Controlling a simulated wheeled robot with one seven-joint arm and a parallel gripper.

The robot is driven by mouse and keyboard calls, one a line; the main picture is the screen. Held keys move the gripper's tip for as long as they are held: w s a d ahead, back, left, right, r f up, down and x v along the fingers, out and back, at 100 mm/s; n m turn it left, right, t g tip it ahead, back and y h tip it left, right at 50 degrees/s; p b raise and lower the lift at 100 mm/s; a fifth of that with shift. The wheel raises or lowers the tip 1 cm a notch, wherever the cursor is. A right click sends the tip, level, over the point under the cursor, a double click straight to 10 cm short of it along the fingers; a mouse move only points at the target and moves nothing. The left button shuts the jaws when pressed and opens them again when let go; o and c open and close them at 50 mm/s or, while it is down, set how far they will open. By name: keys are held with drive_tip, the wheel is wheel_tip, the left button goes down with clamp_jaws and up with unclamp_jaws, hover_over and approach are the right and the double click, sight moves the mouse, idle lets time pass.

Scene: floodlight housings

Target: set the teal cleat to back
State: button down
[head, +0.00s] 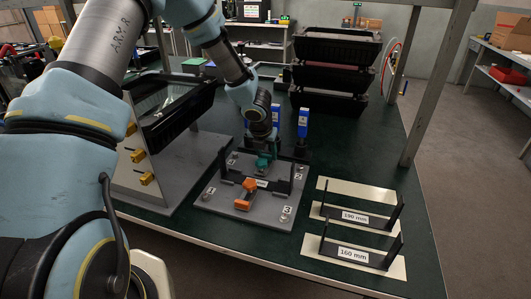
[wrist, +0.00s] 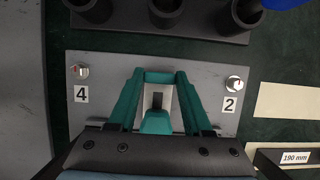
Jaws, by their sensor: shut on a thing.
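The teal cleat (head: 263,161) is on the far half of a grey base plate (head: 228,203), which has numbered corners. My gripper (head: 263,150) is directly above it, pointing down, and is shut on it. In the wrist view, the teal cleat (wrist: 155,122) shows between the two teal fingers of my gripper (wrist: 158,88). Its lower part is hidden by the gripper body. An orange cleat (head: 243,203) sits on the near half of the plate.
Black brackets labelled 190 mm (head: 355,218) and 160 mm (head: 352,254) lie at right. A panel with yellow parts (head: 146,179) stands at left. Black bins (head: 330,85) are stacked behind.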

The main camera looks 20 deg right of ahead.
drive_tip(key=shift+w+d, duration=0.25)
drive_tip(key=shift+w, duration=0.05)
drive_tip(key=shift+c, duration=1.6)
unclamp_jaws()
drive_tip(key=p+v, duration=0.1)
drive_tip(key=v, duration=0.9)
drive_tip(key=shift+s+r+p, duration=0.1)
drive_tip(key=shift+r+p, duration=0.2)
drive_tip(key=shift+r, duration=0.1)
